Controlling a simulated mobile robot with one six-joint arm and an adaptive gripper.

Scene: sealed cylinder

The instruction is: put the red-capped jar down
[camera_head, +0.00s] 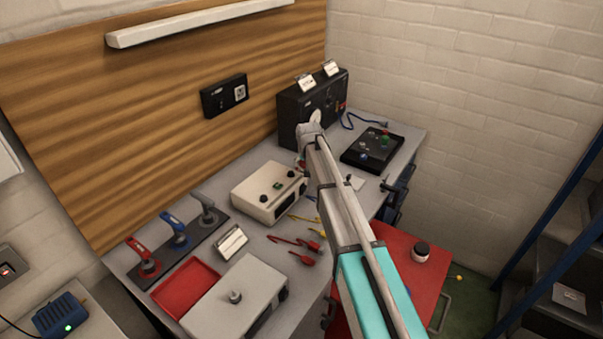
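My arm reaches from the bottom right up to the middle of the picture, over the workbench.
The grey workbench (213,256) carries a red tray (186,287), a beige box (268,192), a black panel box (374,150) and several coloured-handled tools. A tall black unit (313,108) stands at the back. A shelf rack (560,240) is at the right.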

